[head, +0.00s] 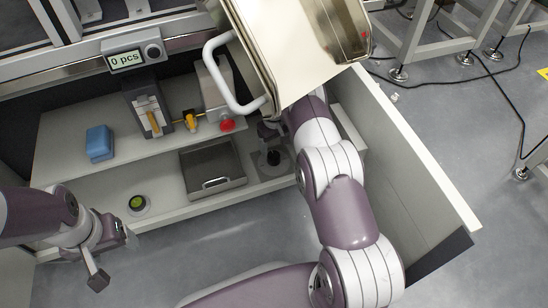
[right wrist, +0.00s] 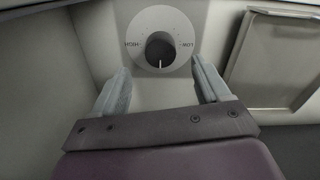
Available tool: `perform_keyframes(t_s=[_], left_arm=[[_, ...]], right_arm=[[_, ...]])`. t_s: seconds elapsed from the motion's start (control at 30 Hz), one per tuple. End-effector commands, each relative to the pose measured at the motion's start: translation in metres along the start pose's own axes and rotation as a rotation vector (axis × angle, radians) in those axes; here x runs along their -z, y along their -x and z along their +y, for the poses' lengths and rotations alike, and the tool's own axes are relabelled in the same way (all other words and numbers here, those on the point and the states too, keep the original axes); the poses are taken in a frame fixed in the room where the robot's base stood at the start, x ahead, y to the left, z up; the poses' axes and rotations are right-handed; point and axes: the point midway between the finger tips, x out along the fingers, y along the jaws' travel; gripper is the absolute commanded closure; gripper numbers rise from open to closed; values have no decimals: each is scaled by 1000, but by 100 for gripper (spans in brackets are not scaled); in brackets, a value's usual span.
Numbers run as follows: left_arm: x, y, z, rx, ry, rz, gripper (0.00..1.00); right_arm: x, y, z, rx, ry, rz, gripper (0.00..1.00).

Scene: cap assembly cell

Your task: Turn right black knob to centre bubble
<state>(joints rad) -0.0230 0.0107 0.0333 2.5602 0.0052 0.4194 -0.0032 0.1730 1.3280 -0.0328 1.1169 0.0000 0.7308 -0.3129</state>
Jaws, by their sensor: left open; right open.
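The black knob (right wrist: 160,52) sits in a round white dial with lettering on both sides, HIGH on the left and LOW on the right. A thin white line on the knob points down in the right wrist view. It also shows in the head view as a dark knob (head: 273,157) on a grey plate. My right gripper (right wrist: 160,68) is open, its two fingers apart on either side of the knob's line, with nothing between them; contact cannot be told. The round green bubble level (head: 137,203) lies on the bench's front ledge; its bubble is too small to read. My left gripper (head: 114,260) is open and empty, in front of the ledge.
A grey tray with a handle (head: 213,183) lies left of the knob; a similar lid (right wrist: 285,60) shows in the right wrist view. A blue block (head: 99,143), a red button (head: 227,125) and a counter display (head: 125,58) are behind.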

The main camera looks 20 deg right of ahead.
Motion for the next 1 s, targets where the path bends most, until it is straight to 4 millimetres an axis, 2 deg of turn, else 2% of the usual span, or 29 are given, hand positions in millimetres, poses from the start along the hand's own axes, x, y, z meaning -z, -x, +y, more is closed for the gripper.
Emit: perform_keyframes(t_s=[0.03, 0.2, 0.33, 0.6, 0.77, 0.8, 1.0], left_arm=[[-2, -16, 0, 0, 0, 0, 24], [-4, -33, 0, 0, 0, 0, 24], [-4, -36, 0, 0, 0, 0, 24], [-4, -35, 0, 0, 0, 0, 24], [-4, -35, 0, 0, 0, 0, 24], [-4, -35, 0, 0, 0, 0, 24], [-4, -35, 0, 0, 0, 0, 24]], right_arm=[[0, -21, 0, 0, 0, 0, 24], [0, -49, 0, -1, 0, 2, 24], [1, -56, 0, -1, 0, 2, 24], [0, -56, 0, -1, 0, 2, 24], [0, -56, 0, -1, 0, 1, 77], [0, -56, 0, -1, 0, 1, 81], [0, -56, 0, 0, -9, 1, 80]])
